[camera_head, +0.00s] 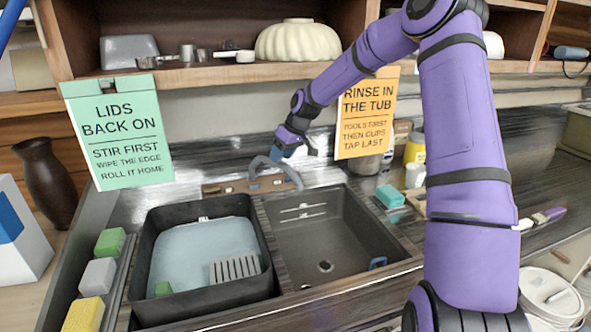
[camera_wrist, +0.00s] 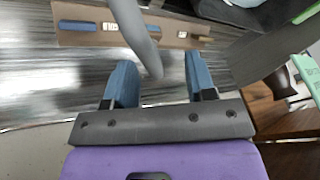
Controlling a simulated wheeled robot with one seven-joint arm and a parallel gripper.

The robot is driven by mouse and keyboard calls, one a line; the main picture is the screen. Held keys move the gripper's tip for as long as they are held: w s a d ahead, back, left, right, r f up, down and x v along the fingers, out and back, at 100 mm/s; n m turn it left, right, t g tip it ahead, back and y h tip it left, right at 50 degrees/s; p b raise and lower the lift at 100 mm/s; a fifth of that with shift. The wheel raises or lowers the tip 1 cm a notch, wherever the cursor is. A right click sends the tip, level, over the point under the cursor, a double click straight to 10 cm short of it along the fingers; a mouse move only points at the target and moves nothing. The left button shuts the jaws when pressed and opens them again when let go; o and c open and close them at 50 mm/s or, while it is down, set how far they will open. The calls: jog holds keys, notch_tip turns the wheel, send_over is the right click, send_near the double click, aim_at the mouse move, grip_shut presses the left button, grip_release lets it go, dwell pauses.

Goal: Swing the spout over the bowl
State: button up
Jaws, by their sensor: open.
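The grey curved spout (camera_head: 276,163) arches up at the back of the sink, near the divider between its two basins. Its right end hangs near the back edge of the empty right basin (camera_head: 345,232), which has a drain in its floor. A dark tub (camera_head: 146,262) of pale water fills the left side. My gripper (camera_head: 284,152) is at the spout from behind and above. In the wrist view, the gripper (camera_wrist: 160,78) is open, with the spout (camera_wrist: 140,35) reaching between its two blue fingers. I see a gap on both sides; contact is unclear.
A wooden strip (camera_wrist: 190,35) with small labels runs behind the spout. Sponges (camera_head: 98,276) line the left edge. An orange sign (camera_head: 367,116) hangs from the shelf right of my gripper. Bottles and a turquoise block (camera_head: 390,196) stand right of the sink.

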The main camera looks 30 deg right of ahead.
jog(key=s+a+r, duration=0.1)
jog(key=s+a, duration=0.1)
jog(key=s, duration=1.1)
jog(key=shift+s+a, duration=0.15)
jog(key=shift+a, duration=0.05)
jog(key=shift+r, duration=0.15)
jog(key=s+a+r+m+h, duration=0.1)
jog(key=s+a+r+h, duration=0.15)
jog(key=s+r, duration=0.5)
jog(key=s+a+r+m+h, duration=0.1)
jog(key=s+a+r+h, duration=0.15)
jog(key=s+r, duration=0.5)
jog(key=s+r+m+t, duration=0.1)
jog(key=s+r, duration=0.1)
jog(key=s, duration=0.6)
jog(key=s+r+m+t+y, duration=0.1)
jog(key=s, duration=0.7)
jog(key=shift+a+r, duration=0.3)
jog(key=shift+r, duration=0.1)
jog(key=shift+s, duration=0.1)
dwell(0.9)
